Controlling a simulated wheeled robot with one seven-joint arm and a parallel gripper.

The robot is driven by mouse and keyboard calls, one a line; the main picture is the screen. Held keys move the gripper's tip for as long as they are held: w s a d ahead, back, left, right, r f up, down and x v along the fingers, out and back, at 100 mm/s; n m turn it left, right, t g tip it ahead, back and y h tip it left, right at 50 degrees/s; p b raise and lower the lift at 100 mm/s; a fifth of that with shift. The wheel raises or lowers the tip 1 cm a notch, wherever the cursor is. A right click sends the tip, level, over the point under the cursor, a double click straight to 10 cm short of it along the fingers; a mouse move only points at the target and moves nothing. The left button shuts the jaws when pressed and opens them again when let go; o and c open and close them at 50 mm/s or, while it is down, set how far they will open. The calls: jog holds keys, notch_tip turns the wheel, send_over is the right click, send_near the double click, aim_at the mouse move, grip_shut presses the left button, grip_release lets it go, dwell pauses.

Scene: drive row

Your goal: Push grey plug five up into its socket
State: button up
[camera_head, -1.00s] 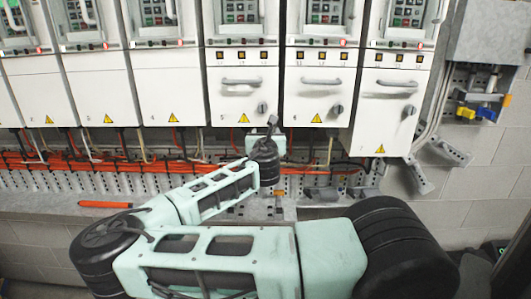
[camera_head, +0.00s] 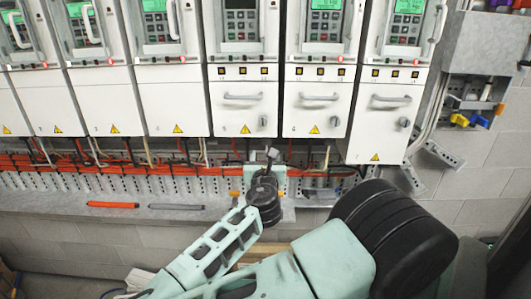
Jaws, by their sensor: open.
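Drive five (camera_head: 238,112) is a white cabinet with a grey handle, a knob and a dark screen. It hangs in the row, left of the middle. My gripper (camera_head: 271,155) is open, raised just below the lower edge of the drives, between drive five and the drive to its right. Its fingers are small and partly lost against the dark cable zone. I cannot make out the grey plug or its socket. The underside of drive five does not show, and my wrist hides part of the area below it.
Orange cables (camera_head: 110,165) run along a perforated metal rail under the drives. An orange pen-like stick (camera_head: 113,205) and a grey one (camera_head: 176,207) lie on the ledge. A metal box (camera_head: 478,45) and bracket with yellow and blue parts stand at right.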

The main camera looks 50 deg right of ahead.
jog(key=p+v, duration=0.3)
jog(key=v, duration=0.1)
jog(key=shift+s, duration=0.1)
dwell(0.6)
